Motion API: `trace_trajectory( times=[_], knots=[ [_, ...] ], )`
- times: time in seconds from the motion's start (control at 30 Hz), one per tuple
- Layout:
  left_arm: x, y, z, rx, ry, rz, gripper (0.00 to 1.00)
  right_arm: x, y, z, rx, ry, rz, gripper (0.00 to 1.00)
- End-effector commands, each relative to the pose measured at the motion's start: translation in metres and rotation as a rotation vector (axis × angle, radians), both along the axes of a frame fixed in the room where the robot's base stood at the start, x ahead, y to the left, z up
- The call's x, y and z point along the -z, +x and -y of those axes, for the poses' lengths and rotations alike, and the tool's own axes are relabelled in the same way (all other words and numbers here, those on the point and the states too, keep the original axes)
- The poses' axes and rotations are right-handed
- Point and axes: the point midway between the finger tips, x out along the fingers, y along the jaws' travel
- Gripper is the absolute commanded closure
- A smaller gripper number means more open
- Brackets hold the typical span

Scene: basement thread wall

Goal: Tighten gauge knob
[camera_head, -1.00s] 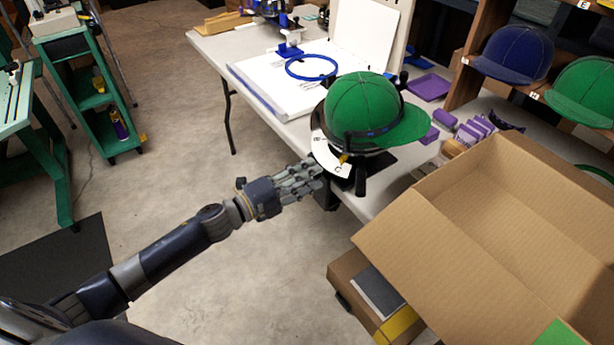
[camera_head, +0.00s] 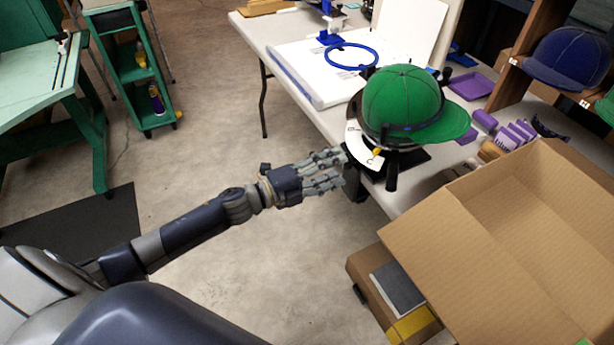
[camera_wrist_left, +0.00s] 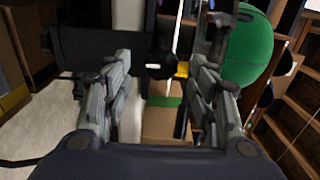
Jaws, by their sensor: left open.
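A green cap (camera_head: 405,100) sits on a black round cap stand at the table's edge. A white lettered gauge plate (camera_head: 367,148) with a small yellow pointer (camera_head: 377,152) is on the stand's near left side. A dark rounded part, possibly the knob, shows between my fingers in the left wrist view (camera_wrist_left: 160,62), beside the yellow piece (camera_wrist_left: 183,68); I cannot tell whether it is the knob. My left gripper (camera_head: 338,170) is open, its fingers spread close to the stand's left side. I cannot tell whether they touch it. My right gripper is not in view.
An open cardboard box (camera_head: 510,240) stands at the lower right, close to the stand. A smaller box (camera_head: 365,275) is below it. A white board with a blue ring (camera_head: 352,56) lies behind the stand. Purple pieces (camera_head: 472,86) lie to the right. The floor on the left is open.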

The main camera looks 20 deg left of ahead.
Motion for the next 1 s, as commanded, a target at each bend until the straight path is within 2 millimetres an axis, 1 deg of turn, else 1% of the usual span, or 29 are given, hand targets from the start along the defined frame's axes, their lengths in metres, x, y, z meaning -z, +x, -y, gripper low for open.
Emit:
trace_trajectory(
  times=[0.03,0.3,0.5,0.7,1.0],
  knots=[
    [0.001,-0.008,-0.005,0.000,0.002,-0.002,0.47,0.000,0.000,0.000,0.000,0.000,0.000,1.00],
    [0.002,-0.047,-0.035,0.000,0.002,-0.005,0.47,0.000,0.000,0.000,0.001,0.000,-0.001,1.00],
    [0.001,-0.068,-0.052,0.000,-0.001,-0.004,0.47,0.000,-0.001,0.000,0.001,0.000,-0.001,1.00],
    [0.000,-0.079,-0.061,0.001,0.001,0.000,0.47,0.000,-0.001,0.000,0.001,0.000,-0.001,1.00],
    [0.000,-0.081,-0.062,0.001,0.001,-0.001,0.47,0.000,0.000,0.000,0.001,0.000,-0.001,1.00]
  ],
)
